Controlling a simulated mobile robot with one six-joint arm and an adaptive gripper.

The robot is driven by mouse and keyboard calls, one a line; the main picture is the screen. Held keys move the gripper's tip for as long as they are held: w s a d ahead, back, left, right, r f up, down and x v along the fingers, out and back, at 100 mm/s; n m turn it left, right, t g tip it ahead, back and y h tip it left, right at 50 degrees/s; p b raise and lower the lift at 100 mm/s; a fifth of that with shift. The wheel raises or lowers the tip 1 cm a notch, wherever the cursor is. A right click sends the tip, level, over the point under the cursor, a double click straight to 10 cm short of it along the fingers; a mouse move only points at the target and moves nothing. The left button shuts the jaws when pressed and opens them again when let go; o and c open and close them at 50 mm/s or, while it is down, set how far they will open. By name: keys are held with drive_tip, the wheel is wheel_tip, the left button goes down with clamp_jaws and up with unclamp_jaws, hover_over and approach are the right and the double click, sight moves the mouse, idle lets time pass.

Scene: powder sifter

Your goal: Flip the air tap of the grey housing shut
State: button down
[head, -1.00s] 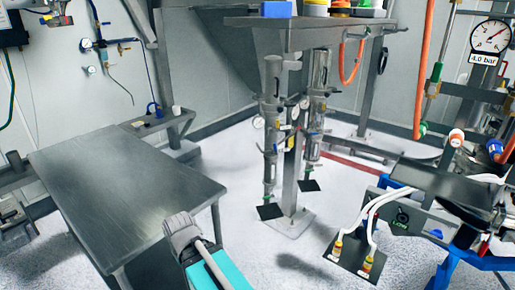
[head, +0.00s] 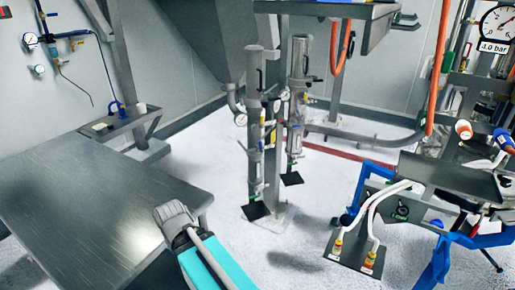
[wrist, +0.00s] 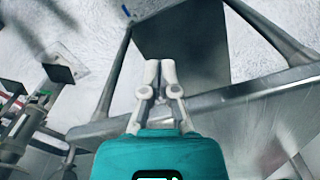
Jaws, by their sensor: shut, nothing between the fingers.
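Two upright grey tubular housings stand by a steel post in the head view, a left one (head: 255,118) and a right one (head: 298,95). Both carry small coloured fittings; which fitting is the air tap, and its position, are too small to tell. Part of a grey tubular assembly with a green fitting (wrist: 42,97) shows at the left edge of the wrist view. My gripper (wrist: 160,66) is shut and empty in the wrist view, apart from that assembly, with a steel table surface beyond it. My fingertips cannot be made out in the head view.
A steel table (head: 95,195) fills the left of the head view. A blue-framed machine (head: 440,262) with white hoses and a dark plate (head: 345,252) stands at the right. Orange hoses hang behind. White floor (head: 225,225) lies open between table and housings.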

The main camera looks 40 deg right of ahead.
drive_tip(key=shift+w+d, duration=0.1)
drive_tip(key=shift+d, duration=0.15)
drive_tip(key=w+d+r+n+t+h+b, duration=0.1)
drive_tip(key=w+d+n+t+h+b, duration=0.2)
drive_tip(key=d, duration=1.1)
drive_tip(key=w+d+r+n+t+h+b, duration=0.1)
drive_tip(key=w+d+n+t+h+b, duration=0.3)
drive_tip(key=w+d+b, duration=0.4)
drive_tip(key=w+d+r+n+t+h+b, duration=0.1)
drive_tip(key=w+d+n+t+h+b, duration=0.2)
drive_tip(key=d, duration=1.8)
drive_tip(key=shift+w+d+n+t+h+b, duration=0.3)
drive_tip(key=shift+w+t+h+b, duration=1.35)
drive_tip(key=shift+w+h, duration=0.45)
drive_tip(key=shift+w+r, duration=0.1)
drive_tip(key=shift+w, duration=0.05)
